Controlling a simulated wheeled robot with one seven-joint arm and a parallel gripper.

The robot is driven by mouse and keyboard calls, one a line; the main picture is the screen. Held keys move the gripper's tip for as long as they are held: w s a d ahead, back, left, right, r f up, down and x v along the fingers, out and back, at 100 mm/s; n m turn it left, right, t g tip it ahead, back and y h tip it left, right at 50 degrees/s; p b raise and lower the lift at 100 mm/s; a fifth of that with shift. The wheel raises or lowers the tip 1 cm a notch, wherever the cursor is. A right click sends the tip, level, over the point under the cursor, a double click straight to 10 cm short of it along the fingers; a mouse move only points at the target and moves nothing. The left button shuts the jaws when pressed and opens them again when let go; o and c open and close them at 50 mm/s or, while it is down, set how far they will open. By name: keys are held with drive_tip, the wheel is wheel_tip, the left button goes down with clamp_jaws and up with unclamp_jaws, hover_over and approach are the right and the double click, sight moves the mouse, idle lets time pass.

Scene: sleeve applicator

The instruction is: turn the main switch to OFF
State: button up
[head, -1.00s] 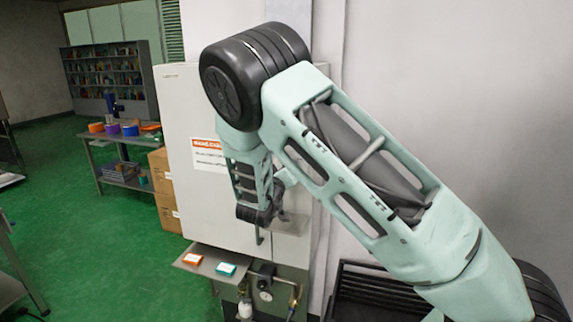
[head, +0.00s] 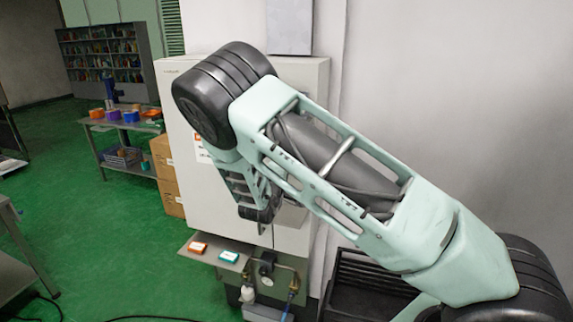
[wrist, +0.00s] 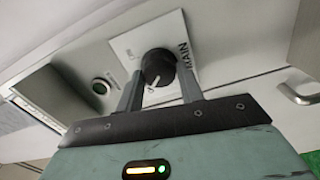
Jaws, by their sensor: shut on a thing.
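The main switch (wrist: 157,68) is a round black knob with a pale pointer line, on a white plate marked MAIN in the wrist view. My gripper (wrist: 160,82) has its two grey fingers on either side of the knob, shut on it. The pointer line slants toward the lower left in the picture; the smaller lettering on the plate is too blurred to read.
A round button with a light rim (wrist: 100,87) sits left of the switch, beside a recessed dark panel (wrist: 58,100). A metal handle (wrist: 298,95) is at the right. A small shelf with an orange box (head: 197,247) and a teal box (head: 229,256) juts out below the cabinet.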

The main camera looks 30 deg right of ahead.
drive_tip(key=shift+a+n, duration=0.1)
drive_tip(key=shift+n, duration=0.3)
drive_tip(key=o, duration=1)
drive_tip(key=b+v, duration=0.6)
drive_tip(key=v, duration=1.1)
drive_tip(key=shift+s, duration=0.2)
drive_tip(key=shift+a, duration=0.1)
